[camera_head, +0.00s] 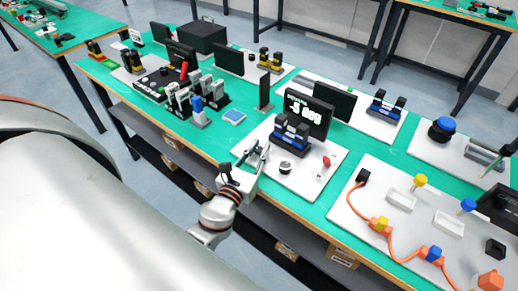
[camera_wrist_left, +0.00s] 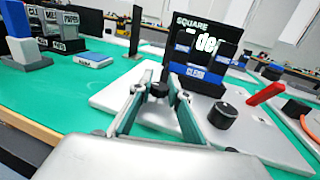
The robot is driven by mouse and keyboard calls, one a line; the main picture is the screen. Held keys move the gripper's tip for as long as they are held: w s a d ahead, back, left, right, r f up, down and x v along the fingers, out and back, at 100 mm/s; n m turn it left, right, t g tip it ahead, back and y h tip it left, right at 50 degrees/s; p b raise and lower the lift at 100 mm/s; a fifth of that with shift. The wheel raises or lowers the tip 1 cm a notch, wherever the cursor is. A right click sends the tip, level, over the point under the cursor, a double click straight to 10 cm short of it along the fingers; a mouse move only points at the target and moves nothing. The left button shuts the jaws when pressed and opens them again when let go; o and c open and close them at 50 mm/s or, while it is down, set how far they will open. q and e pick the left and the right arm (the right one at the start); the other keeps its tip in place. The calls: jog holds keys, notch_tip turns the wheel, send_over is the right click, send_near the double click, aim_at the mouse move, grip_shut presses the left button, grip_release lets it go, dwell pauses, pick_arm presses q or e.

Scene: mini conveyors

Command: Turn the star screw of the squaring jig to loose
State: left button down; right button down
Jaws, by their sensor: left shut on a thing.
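The squaring jig stands on a white board (camera_head: 318,180). It has a blue and black block marked CLEAN (camera_head: 290,137) and a dark display (camera_head: 309,112) behind it reading about -5 deg. In the wrist view the display (camera_wrist_left: 205,38) shows the word SQUARE. My left gripper (camera_head: 258,154) is at the left side of the board. In the wrist view its two fingers (camera_wrist_left: 157,90) are closed around a small black knob, the star screw (camera_wrist_left: 158,89). The fingers hide part of it. My right gripper is not in view.
A round black knob (camera_head: 285,167) and a red lever (camera_head: 326,162) stand on the same board, right of my left gripper. A blue and white box (camera_head: 234,116) lies on the green table to the left. A board with an orange cable (camera_head: 405,258) is at the right.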

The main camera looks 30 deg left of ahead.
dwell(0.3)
pick_arm(q)
jog(key=c, duration=1.9)
grip_release()
jog(key=shift+s, duration=0.1)
jog(key=s, duration=0.4)
jog(key=s+d, duration=0.1)
jog(key=s, duration=0.2)
jog(key=s+d, duration=0.1)
jog(key=s, duration=0.3)
jog(key=shift+s, duration=0.35)
